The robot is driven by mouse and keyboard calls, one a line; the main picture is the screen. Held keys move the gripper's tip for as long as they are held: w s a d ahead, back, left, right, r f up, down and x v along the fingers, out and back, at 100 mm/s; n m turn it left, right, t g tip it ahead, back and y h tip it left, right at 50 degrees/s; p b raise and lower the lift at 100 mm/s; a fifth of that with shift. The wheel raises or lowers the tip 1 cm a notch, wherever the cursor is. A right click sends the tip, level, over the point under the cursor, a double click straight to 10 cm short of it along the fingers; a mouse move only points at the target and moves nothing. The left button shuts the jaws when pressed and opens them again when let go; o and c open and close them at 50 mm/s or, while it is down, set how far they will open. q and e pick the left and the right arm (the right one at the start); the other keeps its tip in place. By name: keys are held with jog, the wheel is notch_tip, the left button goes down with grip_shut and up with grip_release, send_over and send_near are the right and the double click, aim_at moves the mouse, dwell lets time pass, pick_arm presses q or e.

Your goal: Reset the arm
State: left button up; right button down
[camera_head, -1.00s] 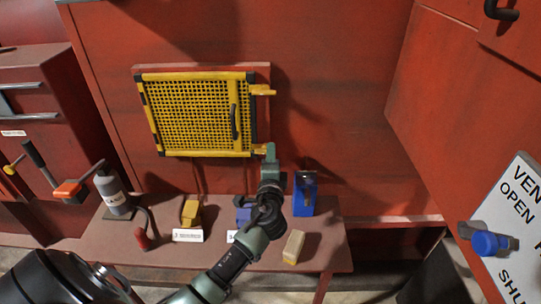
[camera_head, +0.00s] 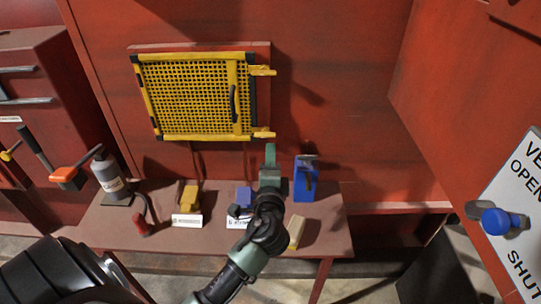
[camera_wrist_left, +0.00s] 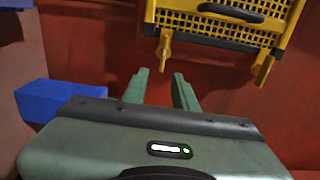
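My left arm comes up from the bottom of the head view. Its green gripper (camera_head: 270,152) is in front of the table, just below the lower hinge of the yellow mesh guard (camera_head: 190,95). In the left wrist view the two fingers (camera_wrist_left: 160,76) stand apart with nothing between them, so it is open. The guard (camera_wrist_left: 225,25) hangs above the fingertips there, apart from them. My right gripper is not in view.
The red table (camera_head: 110,235) holds a grey bottle (camera_head: 111,178), a yellow block (camera_head: 190,197), a pale block (camera_head: 296,232) and a blue box (camera_head: 305,180), close right of the gripper. A blue knob (camera_head: 496,221) sits on a sign at right.

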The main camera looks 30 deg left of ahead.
pick_arm(q)
jog(key=s+d+f+n+g+h, duration=0.25)
jog(key=s+f+n+g, duration=0.4)
jog(key=s+f, duration=0.55)
jog(key=s+d+f+n+g+h, duration=0.25)
jog(key=s+d+h, duration=0.2)
jog(key=s, duration=0.35)
jog(key=s+d+f+n+g+h, duration=0.1)
jog(key=s+d+f+g+h, duration=0.3)
jog(key=s, duration=0.5)
notch_tip(320, 180, down, 26)
jog(key=s+f+y, duration=0.1)
jog(key=y, duration=0.1)
jog(key=s+a+f+g+b, duration=0.1)
jog(key=s+a+f, duration=0.1)
jog(key=s+f, duration=1.3)
jog(key=shift+s+a+f+m+b, duration=0.2)
jog(key=shift+s+f+m+b, duration=0.1)
jog(key=shift+s, duration=0.65)
